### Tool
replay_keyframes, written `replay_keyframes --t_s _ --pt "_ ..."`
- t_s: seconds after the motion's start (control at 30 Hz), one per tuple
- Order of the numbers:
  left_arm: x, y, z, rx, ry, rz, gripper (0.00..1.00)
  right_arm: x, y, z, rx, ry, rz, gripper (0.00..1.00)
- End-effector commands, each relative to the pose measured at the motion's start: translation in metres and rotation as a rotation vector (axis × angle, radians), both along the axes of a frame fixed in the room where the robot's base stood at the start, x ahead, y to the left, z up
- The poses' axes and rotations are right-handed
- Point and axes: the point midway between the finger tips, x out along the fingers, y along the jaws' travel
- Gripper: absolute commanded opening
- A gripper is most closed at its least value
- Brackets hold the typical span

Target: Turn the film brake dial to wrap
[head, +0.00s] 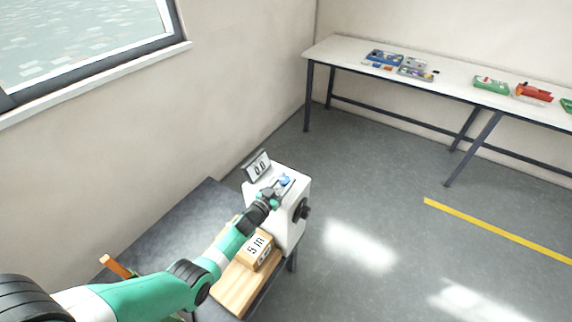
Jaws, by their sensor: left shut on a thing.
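A white machine (264,188) stands at the end of a dark table, with a small blue part (284,181) on its top and a black round knob (302,209) on its right side. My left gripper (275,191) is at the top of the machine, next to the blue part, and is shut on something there. The gripper and arm cover most of what it holds, so I cannot tell for sure that it is the dial or which way it points. My right gripper is not in view.
A display reading like "00" (258,166) stands behind the machine. A wooden block marked "5 m" (256,249) sits on a wooden board (239,288) in front. A long white bench (450,88) with several coloured items is at the back right. The floor between is clear.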

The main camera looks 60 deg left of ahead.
Motion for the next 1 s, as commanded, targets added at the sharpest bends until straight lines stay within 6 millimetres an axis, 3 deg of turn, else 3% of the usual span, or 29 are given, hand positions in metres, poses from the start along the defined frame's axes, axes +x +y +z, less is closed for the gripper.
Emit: replay_keyframes --t_s 0.03,0.17,0.6,1.0 --pt "0.001 0.004 0.01 0.008 -0.01 -0.024 0.0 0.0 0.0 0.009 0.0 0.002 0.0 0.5" --pt "0.001 0.002 0.008 0.007 -0.015 -0.109 0.0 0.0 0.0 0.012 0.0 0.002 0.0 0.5" --pt "0.002 0.001 0.003 0.005 -0.019 -0.399 0.0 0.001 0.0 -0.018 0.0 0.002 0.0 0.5" --pt "0.002 -0.001 0.006 0.0 -0.017 -0.484 0.0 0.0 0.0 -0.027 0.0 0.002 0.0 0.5"
